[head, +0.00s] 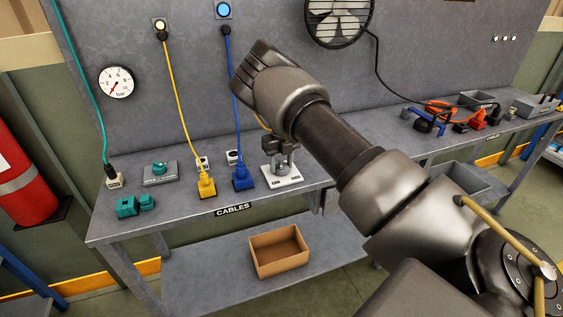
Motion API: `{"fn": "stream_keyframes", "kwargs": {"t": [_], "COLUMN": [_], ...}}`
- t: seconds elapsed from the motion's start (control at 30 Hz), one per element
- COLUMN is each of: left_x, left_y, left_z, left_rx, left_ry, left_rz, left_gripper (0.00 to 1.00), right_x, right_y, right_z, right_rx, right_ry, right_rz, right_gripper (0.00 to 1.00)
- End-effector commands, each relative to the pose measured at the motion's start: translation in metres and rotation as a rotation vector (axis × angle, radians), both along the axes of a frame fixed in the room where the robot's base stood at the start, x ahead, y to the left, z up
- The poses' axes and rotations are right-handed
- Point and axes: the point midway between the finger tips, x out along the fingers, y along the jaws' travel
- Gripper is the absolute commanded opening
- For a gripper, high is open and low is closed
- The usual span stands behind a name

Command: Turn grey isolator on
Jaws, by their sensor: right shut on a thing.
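The grey isolator (288,181) sits on the bench top near the front edge, right of the blue plug. It has a pale base plate with a small label and a grey handle. My right gripper (281,155) points down over it from my right arm, shut on the isolator's grey handle. The fingers and wrist hide part of the handle, so its exact turn angle cannot be read. My left gripper is not in view.
A blue plug (241,178) and a yellow plug (206,187) with cables stand left of the isolator. A grey box with a teal knob (159,168) and teal blocks (127,206) lie farther left. A cardboard box (279,253) is on the lower shelf.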

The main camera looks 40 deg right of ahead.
Motion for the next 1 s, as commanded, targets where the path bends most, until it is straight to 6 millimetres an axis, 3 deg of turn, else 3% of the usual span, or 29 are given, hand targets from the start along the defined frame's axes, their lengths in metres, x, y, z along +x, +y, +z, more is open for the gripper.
{"fn": "stream_keyframes", "kwargs": {"t": [0.5,1.0], "left_x": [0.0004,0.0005], "left_y": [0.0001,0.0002], "left_z": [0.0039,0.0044], "left_rx": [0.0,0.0], "left_ry": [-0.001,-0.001], "left_rz": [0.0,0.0], "left_gripper": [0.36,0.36], "right_x": [0.0008,0.0008], "right_y": [-0.001,-0.0013], "right_z": [0.0013,0.0013], "right_rx": [-0.002,-0.003], "right_ry": [-0.003,-0.004], "right_rz": [-0.353,-0.43], "right_gripper": [0.21,0.21]}}
